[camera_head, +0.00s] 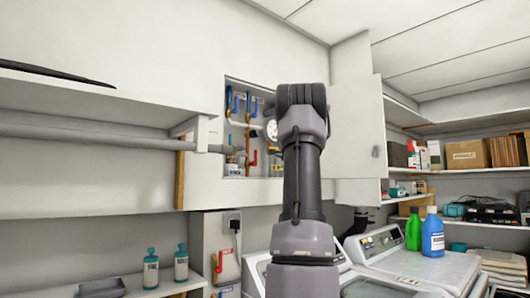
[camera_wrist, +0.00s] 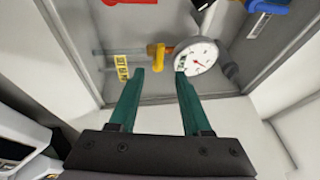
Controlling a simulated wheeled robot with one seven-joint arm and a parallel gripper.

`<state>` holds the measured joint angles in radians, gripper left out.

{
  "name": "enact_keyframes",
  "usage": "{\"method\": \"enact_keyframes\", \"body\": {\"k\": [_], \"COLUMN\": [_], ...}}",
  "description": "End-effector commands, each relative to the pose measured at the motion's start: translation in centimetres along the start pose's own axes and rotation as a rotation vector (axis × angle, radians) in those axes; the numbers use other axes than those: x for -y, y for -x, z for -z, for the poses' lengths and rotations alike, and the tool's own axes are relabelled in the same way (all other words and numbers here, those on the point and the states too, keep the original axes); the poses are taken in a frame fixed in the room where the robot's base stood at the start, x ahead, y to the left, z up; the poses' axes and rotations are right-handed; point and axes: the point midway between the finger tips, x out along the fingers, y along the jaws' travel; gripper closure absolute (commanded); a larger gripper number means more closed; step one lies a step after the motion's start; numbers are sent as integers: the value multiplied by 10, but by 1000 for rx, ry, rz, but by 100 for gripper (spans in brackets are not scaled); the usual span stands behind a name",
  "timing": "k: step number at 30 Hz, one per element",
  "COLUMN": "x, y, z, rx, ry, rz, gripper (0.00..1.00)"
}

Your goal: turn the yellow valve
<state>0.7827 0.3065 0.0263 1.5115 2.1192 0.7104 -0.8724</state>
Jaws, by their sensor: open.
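The yellow valve (camera_wrist: 156,56) shows in the wrist view as a small yellow-orange handle on a grey pipe, just left of a round white gauge (camera_wrist: 198,57). My gripper (camera_wrist: 160,74) is open, with its two green fingers apart and nothing between them. The fingertips point at the valve, which appears just beyond the gap between them; I cannot tell the exact distance. In the head view my arm reaches up to the recessed wall box (camera_head: 233,96), and its wrist hides my fingers.
Red (camera_wrist: 130,2) and blue (camera_wrist: 268,5) handles sit at the wrist view's top edge. The box's open door (camera_head: 356,130) stands right of my arm. A long shelf (camera_head: 90,105) is at left. Washing machines (camera_head: 400,268) with green and blue bottles are below right.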

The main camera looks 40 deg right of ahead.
Motion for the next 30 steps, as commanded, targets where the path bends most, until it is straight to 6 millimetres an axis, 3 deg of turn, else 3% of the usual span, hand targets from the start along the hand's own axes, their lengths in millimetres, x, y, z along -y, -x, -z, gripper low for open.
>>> {"method": "enact_keyframes", "body": {"k": [5, 18, 24, 30], "x": [0, 0, 0, 1], "y": [-13, -90, -106, -109], "z": [8, 7, 7, 7], "rx": [-13, -9, -10, -10], "ry": [-5, -6, -6, -7], "rz": [7, 7, 6, 6], "gripper": [52, 52, 52, 52]}}
